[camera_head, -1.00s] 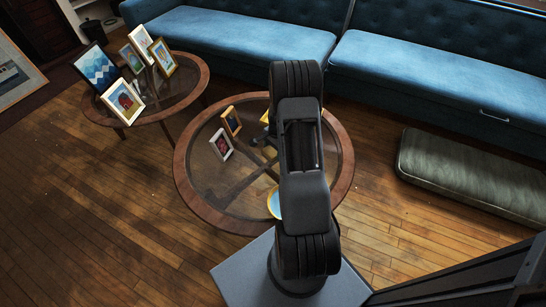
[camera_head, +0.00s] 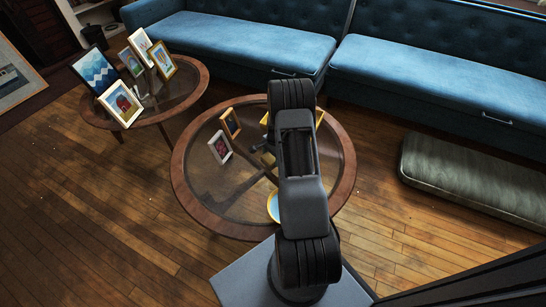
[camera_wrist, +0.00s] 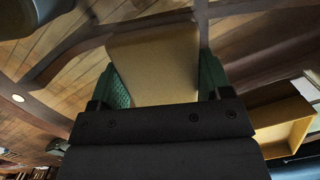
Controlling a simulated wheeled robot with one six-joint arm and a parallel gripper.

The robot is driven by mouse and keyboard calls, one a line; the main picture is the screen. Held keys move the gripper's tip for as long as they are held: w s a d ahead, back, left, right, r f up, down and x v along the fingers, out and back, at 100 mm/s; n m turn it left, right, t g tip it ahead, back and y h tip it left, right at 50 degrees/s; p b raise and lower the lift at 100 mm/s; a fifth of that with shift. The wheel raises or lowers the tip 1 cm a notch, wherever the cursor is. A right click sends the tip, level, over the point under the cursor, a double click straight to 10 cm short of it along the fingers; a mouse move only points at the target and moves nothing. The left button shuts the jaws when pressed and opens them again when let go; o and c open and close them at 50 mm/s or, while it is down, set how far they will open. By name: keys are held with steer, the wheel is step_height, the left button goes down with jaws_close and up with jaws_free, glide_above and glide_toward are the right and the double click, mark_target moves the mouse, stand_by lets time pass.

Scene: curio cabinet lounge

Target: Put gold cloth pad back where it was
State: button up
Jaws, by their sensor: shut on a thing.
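The gold cloth pad (camera_wrist: 152,58) is in the wrist view, a pale gold block between the two green-lined fingers. My gripper (camera_wrist: 163,80) is shut on it, with a finger against each side. Table wood and glass show beyond the pad. In the head view, my arm covers the pad and most of the gripper, above the round glass table (camera_head: 180,190). A yellow piece (camera_head: 319,117) shows beside my arm at the table's far side; I cannot tell if it is the pad.
An open yellow box-like thing (camera_wrist: 285,125) is at the right in the wrist view. Two small frames, orange (camera_head: 230,123) and white (camera_head: 220,147), stand on the table's left. A yellow-rimmed blue dish (camera_head: 272,206) is near its front, partly behind my arm.

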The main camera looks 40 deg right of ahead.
steer(key=shift+f, duration=0.2)
steer(key=o, duration=1.2)
steer(key=shift+r, duration=0.1)
